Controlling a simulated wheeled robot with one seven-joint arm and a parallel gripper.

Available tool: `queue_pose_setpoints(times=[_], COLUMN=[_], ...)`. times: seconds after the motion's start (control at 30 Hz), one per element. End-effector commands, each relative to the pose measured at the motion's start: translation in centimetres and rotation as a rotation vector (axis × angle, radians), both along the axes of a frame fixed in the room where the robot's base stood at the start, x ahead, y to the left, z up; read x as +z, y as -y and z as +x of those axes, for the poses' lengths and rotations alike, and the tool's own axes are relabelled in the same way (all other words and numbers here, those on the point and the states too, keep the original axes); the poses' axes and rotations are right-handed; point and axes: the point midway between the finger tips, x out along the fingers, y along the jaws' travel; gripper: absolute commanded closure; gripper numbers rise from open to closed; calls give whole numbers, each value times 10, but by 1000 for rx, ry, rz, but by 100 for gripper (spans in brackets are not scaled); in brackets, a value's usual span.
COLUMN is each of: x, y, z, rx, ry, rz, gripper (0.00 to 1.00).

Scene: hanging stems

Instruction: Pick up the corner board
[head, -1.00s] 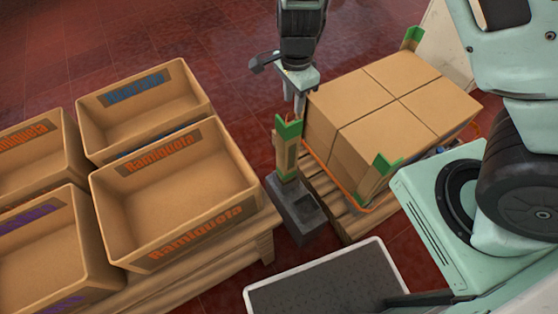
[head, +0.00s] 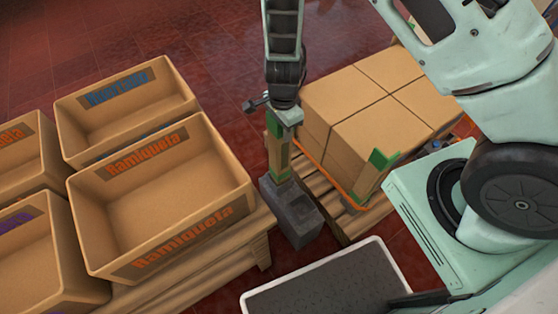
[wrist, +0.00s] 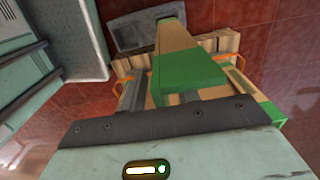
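The corner board (head: 279,158) is a tan upright angle piece with green ends. It stands with its foot in a grey block (head: 296,215) on the floor between the crates and the pallet. My gripper (head: 287,118) points down at the board's top end and partly hides it in the head view. In the wrist view the board's green top (wrist: 190,70) lies just in front of my gripper's dark fingers (wrist: 165,98). The fingers look apart, with no clear grip on the board; whether they touch it is hard to see.
Open tan crates (head: 165,200) stand on a wooden pallet at left. A stack of cartons (head: 375,110) on another pallet is close at right, with a green-tipped corner board (head: 380,160) at its near corner. A dark-topped tray (head: 320,290) is at the bottom.

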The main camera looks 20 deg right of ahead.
Motion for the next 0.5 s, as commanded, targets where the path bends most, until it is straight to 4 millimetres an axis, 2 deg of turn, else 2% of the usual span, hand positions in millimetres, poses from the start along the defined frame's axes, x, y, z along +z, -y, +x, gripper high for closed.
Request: queue_pose_setpoints(times=[0.07,0.27,0.4,0.5], x=[-8,-8,-8,-8], y=[0,0,0,0], z=[0,0,0,0], rx=[-1,-1,0,0], ry=[1,2,2,2], rz=[0,0,0,0], gripper=[68,68,100,100])
